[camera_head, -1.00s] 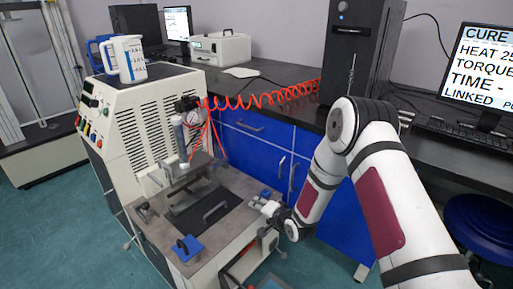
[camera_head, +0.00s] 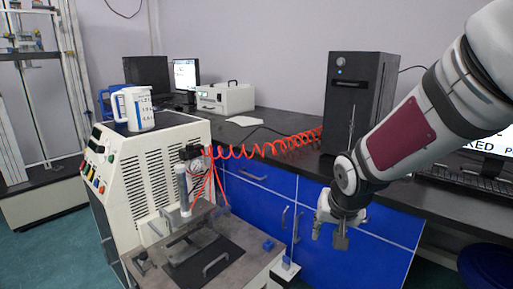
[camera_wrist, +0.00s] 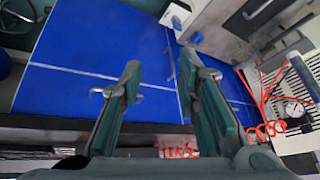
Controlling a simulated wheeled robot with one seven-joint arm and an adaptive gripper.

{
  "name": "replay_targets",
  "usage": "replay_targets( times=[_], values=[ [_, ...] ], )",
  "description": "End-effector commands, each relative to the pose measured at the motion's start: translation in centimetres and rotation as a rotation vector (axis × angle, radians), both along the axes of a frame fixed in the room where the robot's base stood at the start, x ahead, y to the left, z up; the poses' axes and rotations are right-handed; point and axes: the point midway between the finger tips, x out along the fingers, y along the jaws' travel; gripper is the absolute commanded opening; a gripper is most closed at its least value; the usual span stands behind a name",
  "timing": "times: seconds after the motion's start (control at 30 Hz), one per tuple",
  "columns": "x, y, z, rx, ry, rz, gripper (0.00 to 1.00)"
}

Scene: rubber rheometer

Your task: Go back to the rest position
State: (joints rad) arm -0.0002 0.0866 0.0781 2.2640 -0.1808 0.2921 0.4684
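My gripper (camera_head: 329,233) hangs from my raised arm at the right of the head view. It is in front of the blue cabinet doors (camera_head: 379,241), to the right of the rheometer (camera_head: 163,180). In the wrist view its two green fingers (camera_wrist: 159,72) stand apart with nothing between them, and the blue cabinet (camera_wrist: 85,62) lies behind the gap. The rheometer's metal work plate (camera_head: 245,268), with handled plates on it, is left of my gripper. It also shows at the upper right of the wrist view.
A black computer tower (camera_head: 355,105) stands on the dark bench (camera_head: 265,122) behind my arm. A red coiled hose (camera_head: 265,149) runs from the machine to the bench. A white jug (camera_head: 139,108) stands on the rheometer.

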Motion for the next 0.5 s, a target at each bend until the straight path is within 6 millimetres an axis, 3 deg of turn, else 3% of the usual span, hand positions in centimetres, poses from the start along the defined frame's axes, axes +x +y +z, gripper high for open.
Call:
replay_targets(
  times=[0.03,0.2,0.5],
  values=[
    [-2.1,-0.6,1.5,-0.019,0.019,0.003,0.30],
    [-9.6,-2.1,4.5,-0.071,0.124,0.029,0.30],
    [-23.4,-3.0,7.2,-0.091,0.308,0.108,0.30]
  ],
)
